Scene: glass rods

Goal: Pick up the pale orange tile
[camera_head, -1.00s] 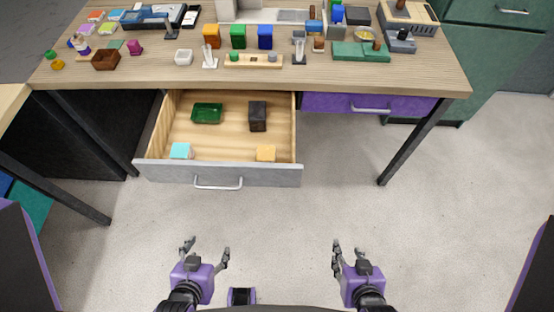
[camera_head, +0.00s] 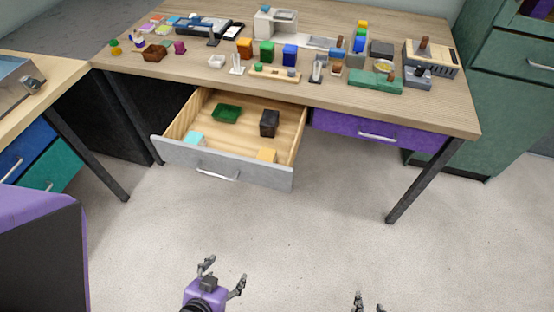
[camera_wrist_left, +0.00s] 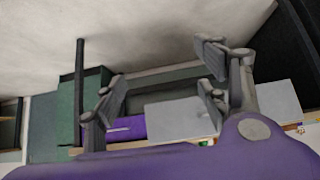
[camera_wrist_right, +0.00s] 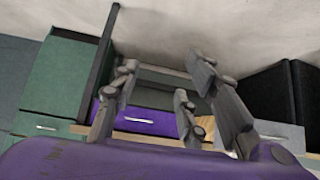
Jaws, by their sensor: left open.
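The pale orange tile (camera_head: 266,155) lies in the front right corner of the open drawer (camera_head: 225,166), close behind the drawer front. My left gripper (camera_head: 226,274) is open and empty, in front of and below the drawer, well apart from the tile. Its fingers also show spread in the left wrist view (camera_wrist_left: 165,80). My right gripper (camera_head: 367,306) is only partly seen at the bottom edge of the head view. In the right wrist view its fingers (camera_wrist_right: 160,95) stand apart with nothing between them. The tile cannot be made out in the wrist views.
The drawer also holds a green tray (camera_head: 226,114), a dark block (camera_head: 269,123) and a light turquoise piece (camera_head: 194,138). Above it is the cluttered wooden desk (camera_head: 420,115), with a closed purple drawer (camera_head: 375,135) to the right. The floor in front is clear.

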